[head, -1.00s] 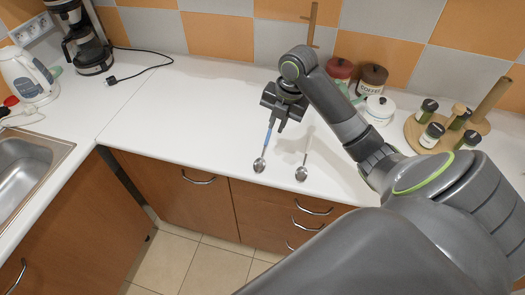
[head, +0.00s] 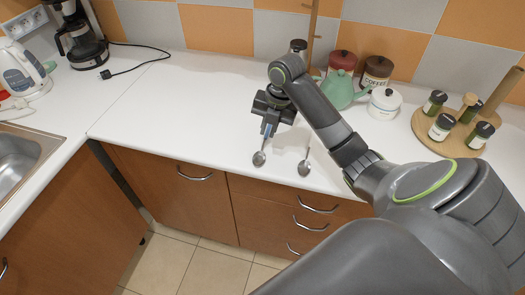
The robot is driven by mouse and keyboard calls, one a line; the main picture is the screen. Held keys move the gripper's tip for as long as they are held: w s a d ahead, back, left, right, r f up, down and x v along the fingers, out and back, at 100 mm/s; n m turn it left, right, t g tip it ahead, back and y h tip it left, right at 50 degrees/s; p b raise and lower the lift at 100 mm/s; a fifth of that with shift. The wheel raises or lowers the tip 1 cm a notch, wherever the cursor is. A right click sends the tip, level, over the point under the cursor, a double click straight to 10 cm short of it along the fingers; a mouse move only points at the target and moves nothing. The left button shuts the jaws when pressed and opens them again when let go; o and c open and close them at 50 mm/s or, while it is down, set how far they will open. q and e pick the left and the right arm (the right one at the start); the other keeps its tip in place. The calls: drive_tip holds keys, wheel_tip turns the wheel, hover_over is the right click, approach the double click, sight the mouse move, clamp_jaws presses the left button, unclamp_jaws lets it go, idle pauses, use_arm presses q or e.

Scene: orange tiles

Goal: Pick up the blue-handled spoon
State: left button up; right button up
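The blue-handled spoon (head: 259,158) lies on the white counter near its front edge. Its bowl points toward the front edge, and a short stretch of blue handle shows below my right gripper. My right gripper (head: 271,122) points down over the handle and hides its far end. Whether its fingers are open or closed on the handle is not clear. A second spoon (head: 305,168), with a pale handle, lies to the right of it. My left gripper is out of view.
A green teapot (head: 340,88), a white lidded pot (head: 383,103) and brown and red canisters stand behind my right arm. A round wooden rack (head: 450,140) with jars is at right. The counter (head: 180,110) left of the gripper is clear.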

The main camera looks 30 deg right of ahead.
sight(263, 146)
drive_tip(key=f, duration=0.1)
drive_tip(key=f+p, duration=0.1)
drive_tip(key=f, duration=0.1)
drive_tip(key=w+f, duration=0.1)
drive_tip(key=f, duration=0.1)
drive_tip(key=shift+a+f+p, duration=0.15)
drive_tip(key=shift+a+p, duration=0.15)
drive_tip(key=shift+p, duration=0.05)
drive_tip(key=shift+f, duration=0.45)
clamp_jaws()
